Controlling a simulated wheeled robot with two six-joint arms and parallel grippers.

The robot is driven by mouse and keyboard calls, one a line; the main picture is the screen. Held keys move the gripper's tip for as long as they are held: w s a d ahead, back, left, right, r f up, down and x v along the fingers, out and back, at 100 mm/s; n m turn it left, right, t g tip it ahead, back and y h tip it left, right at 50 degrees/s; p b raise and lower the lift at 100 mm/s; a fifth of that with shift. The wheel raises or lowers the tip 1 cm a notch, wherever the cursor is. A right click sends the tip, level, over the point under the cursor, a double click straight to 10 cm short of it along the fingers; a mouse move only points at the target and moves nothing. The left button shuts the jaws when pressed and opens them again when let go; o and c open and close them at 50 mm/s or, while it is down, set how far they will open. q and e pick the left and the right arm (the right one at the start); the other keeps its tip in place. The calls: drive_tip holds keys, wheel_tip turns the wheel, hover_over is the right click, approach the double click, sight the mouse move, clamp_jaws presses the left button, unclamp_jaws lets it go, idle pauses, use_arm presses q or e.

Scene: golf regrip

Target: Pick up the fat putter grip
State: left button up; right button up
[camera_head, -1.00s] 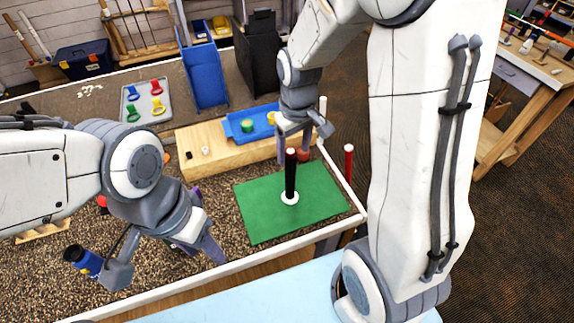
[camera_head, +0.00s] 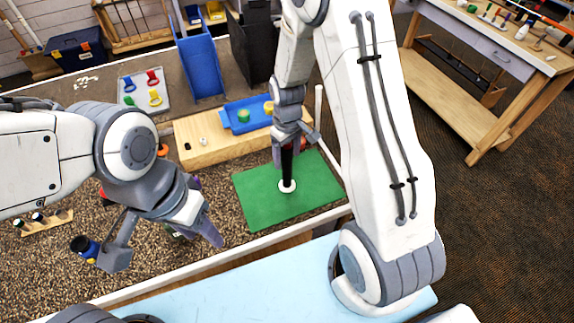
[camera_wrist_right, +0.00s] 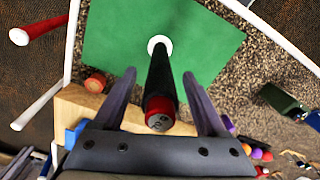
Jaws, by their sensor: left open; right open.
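The fat putter grip (camera_head: 287,165), a thick black cylinder, stands upright in a white round holder (camera_head: 287,186) on the green mat (camera_head: 252,205). In the right wrist view the grip (camera_wrist_right: 160,80) shows its red-rimmed end toward me, between the two fingers. My right gripper (camera_head: 288,142) is open around its upper part; the right wrist view shows gaps between the fingers (camera_wrist_right: 160,100) and the grip. My left gripper (camera_head: 163,243) is open and empty over the speckled surface, left of the mat.
A wooden block (camera_head: 222,150) with a blue tray (camera_head: 240,122) lies behind the mat. A dark blue cylinder (camera_head: 82,247) is near my left gripper. The mat's left part is clear.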

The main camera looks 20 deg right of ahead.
drive_tip(key=shift+f, duration=0.9)
clamp_jaws()
drive_tip(key=shift+r, duration=0.15)
